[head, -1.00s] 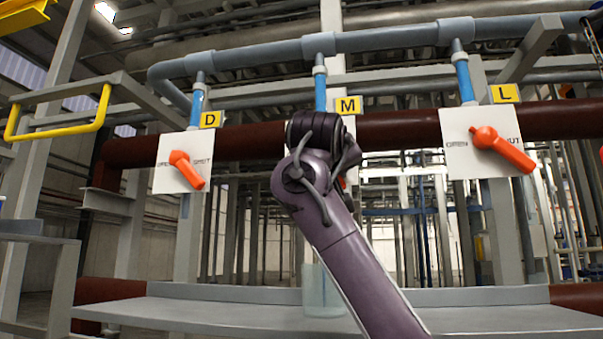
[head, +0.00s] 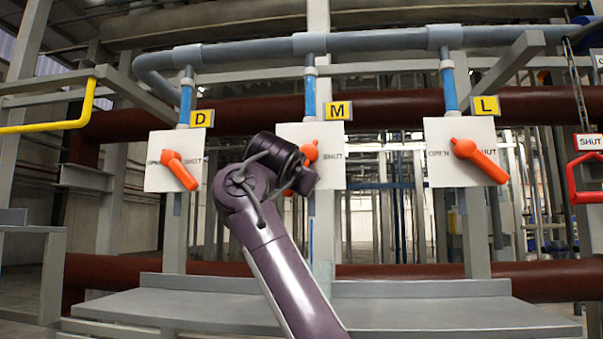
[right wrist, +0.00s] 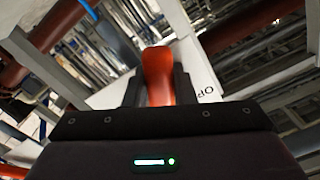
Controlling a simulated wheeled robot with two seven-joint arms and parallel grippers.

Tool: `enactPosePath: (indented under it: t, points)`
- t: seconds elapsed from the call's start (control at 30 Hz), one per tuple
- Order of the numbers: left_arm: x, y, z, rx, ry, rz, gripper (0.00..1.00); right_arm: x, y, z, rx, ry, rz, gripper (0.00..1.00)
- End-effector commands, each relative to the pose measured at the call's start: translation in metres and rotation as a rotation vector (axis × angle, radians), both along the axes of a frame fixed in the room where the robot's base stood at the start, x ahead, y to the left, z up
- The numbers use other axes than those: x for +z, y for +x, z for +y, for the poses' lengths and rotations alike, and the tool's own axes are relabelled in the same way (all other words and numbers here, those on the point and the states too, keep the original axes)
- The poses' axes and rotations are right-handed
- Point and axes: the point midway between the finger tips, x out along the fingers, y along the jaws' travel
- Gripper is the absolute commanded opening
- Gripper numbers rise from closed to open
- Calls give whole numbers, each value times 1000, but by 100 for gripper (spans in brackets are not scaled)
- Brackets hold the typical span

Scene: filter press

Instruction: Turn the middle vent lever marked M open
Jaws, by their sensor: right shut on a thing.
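The middle vent lever (head: 309,150) is orange, on a white plate (head: 333,165) below the yellow M tag (head: 337,111). Its hub shows above my right gripper (head: 299,183); most of the handle is hidden behind the gripper. A bit of orange shows at the gripper's lower left, so the handle seems to slant down-left, away from the SHUT print. In the right wrist view the fingers of my right gripper (right wrist: 158,90) are shut on the orange handle (right wrist: 157,66), one on each side. My left gripper is not in view.
Similar orange levers stand to the left under D (head: 178,170) and to the right under L (head: 478,160), both slanting down-right. A grey shelf (head: 400,312) runs below. A yellow rail (head: 60,127) is at left, a red handle (head: 582,180) at far right.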

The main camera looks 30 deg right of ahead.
Motion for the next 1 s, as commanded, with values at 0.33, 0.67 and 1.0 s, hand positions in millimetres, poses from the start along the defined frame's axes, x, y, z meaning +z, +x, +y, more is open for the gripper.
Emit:
enactPosePath:
  t: [0.33,0.67,1.0]
  points:
    - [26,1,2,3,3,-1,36,9,6,9,1,188,-122,0]
    - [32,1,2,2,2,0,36,11,7,10,-1,256,-168,0]
    - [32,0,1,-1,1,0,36,11,7,10,0,263,-175,0]
